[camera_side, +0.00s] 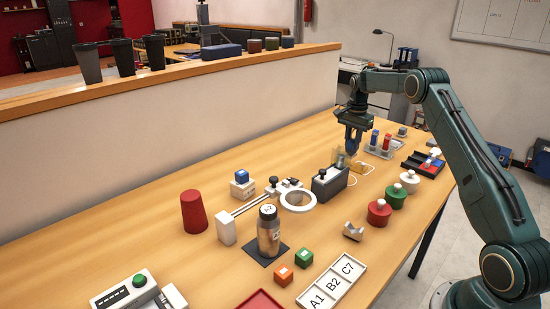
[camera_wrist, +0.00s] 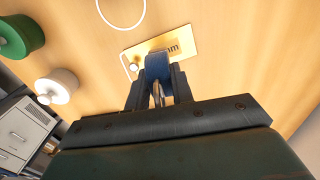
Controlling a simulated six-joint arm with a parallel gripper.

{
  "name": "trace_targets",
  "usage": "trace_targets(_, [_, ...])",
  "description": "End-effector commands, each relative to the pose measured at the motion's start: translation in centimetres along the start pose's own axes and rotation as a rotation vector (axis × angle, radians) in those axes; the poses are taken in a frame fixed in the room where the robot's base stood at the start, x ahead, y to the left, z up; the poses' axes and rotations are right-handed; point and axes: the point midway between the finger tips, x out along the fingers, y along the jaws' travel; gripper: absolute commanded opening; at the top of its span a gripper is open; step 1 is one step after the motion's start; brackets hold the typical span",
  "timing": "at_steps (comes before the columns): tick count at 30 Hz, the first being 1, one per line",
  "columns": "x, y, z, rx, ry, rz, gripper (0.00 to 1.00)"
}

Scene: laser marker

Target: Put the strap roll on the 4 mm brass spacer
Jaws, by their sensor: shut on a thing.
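My gripper (camera_side: 353,150) is over the far part of the bench, pointing down. In the wrist view my gripper (camera_wrist: 158,92) is shut on a blue piece, which I take for the strap roll (camera_wrist: 158,66). The brass spacer (camera_wrist: 184,43) is a flat yellow plate with dark lettering ending in "mm", the rest hidden. It lies beyond the fingertips in the wrist view, and the blue piece covers part of it. In the side view, a yellow plate (camera_side: 362,167) shows just below and right of my gripper. I cannot tell whether the roll touches the spacer.
A dark grey box (camera_side: 329,184) stands close in front of my gripper. A rack with red and blue tubes (camera_side: 381,146) is to the right. Red and green weights (camera_side: 379,212) stand nearer. A thin pale loop (camera_wrist: 122,15) lies beside the spacer.

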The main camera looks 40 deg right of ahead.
Motion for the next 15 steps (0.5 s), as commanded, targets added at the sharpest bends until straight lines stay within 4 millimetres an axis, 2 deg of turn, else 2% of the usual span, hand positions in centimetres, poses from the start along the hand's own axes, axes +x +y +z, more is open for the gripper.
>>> trace_targets(7, [2.8, 0.0, 0.0, 0.000, -0.001, 0.001, 0.00])
trace_targets(15, [3.2, 0.0, 0.0, 0.000, 0.001, -0.001, 0.00])
